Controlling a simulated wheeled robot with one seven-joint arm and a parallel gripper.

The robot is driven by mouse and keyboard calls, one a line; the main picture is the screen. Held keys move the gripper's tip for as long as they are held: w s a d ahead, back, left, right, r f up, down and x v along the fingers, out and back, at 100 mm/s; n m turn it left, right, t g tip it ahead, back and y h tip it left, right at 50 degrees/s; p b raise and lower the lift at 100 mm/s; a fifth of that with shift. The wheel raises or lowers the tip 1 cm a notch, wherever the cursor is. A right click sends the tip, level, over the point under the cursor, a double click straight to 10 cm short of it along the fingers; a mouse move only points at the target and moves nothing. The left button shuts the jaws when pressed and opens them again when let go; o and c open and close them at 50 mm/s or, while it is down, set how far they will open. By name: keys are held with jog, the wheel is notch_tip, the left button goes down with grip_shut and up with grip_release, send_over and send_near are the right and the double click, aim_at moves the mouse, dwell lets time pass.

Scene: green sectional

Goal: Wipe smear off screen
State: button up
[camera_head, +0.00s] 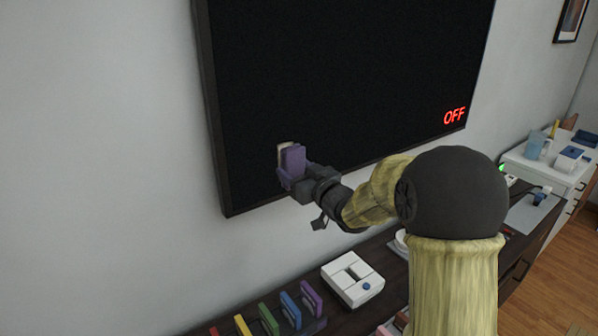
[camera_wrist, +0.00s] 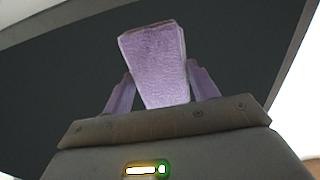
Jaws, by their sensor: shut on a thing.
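The wall screen (camera_head: 350,80) is large and black with a dark frame, and red "OFF" letters show at its lower right. My gripper (camera_head: 291,176) is in front of the screen's lower left part. It is shut on a purple wiping block (camera_head: 293,157). In the wrist view, the block (camera_wrist: 155,62) stands up between the two purple fingers of my gripper (camera_wrist: 161,92), with the dark screen (camera_wrist: 50,75) behind. A pale patch shows beside the block in the head view; I cannot tell whether it is smear or the block's pale side. Contact with the screen is unclear.
Below the screen is a dark cabinet (camera_head: 395,265) with a white box-like device (camera_head: 352,279) and a row of several coloured upright items (camera_head: 268,318). A white drawer unit (camera_head: 548,172) with a blue mug (camera_head: 536,145) stands at the right.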

aim_at(278, 158)
jog(key=shift+a, duration=0.1)
jog(key=shift+s+a+f+b, duration=0.1)
jog(key=shift+s+a+b, duration=0.2)
jog(key=shift+a+b, duration=0.15)
jog(key=shift+s+a+b, duration=0.55)
jog(key=shift+s+a, duration=0.15)
jog(key=shift+a, duration=0.25)
jog(key=shift+r+p, duration=1.05)
jog(key=shift+r, duration=0.55)
jog(key=shift+w+d, duration=0.1)
